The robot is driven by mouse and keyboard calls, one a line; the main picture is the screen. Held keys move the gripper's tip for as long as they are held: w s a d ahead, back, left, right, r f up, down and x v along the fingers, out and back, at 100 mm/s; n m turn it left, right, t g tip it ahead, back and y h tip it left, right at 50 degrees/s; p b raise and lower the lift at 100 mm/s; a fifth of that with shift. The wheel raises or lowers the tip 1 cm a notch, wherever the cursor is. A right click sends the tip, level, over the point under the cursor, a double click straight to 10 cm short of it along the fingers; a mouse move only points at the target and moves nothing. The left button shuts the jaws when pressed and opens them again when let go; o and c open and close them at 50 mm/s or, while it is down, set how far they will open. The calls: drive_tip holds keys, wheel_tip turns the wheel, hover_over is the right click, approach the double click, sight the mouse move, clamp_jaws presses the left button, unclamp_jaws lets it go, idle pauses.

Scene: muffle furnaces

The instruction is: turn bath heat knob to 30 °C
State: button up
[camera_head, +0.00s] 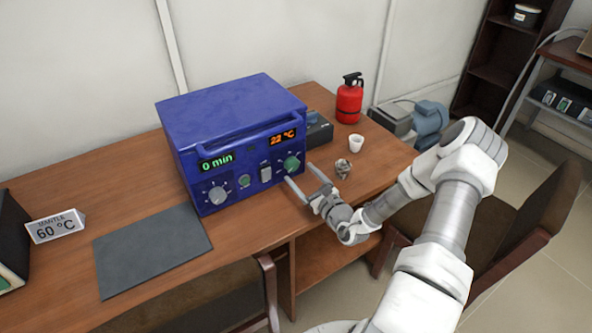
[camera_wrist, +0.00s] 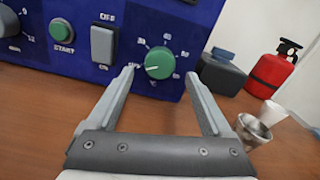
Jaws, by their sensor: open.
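The blue bath unit (camera_head: 225,118) stands on the wooden desk. Its heat knob is the green dial (camera_head: 291,163) at the right of the front panel, under an orange display (camera_head: 283,137) reading 22 °C. In the wrist view the green knob (camera_wrist: 159,63) has a white pointer line and a printed scale around it; the exact setting is too small to read. My gripper (camera_head: 305,176) is open, in front of the panel by the knob. In the wrist view its fingers (camera_wrist: 160,75) spread to the left and right of the knob, with nothing between them held.
A grey rocker switch (camera_wrist: 103,44) and green start button (camera_wrist: 62,30) sit left of the knob. A metal cup (camera_wrist: 252,130), a white cup (camera_head: 356,141) and a red extinguisher-like canister (camera_head: 349,98) stand to the right. A dark mat (camera_head: 151,250) lies left of the unit's front.

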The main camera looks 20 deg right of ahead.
sight(294, 167)
drive_tip(key=shift+w+a, duration=0.2)
drive_tip(key=shift+w, duration=0.7)
drive_tip(key=shift+w+a, duration=0.2)
drive_tip(key=shift+w, duration=0.65)
clamp_jaws()
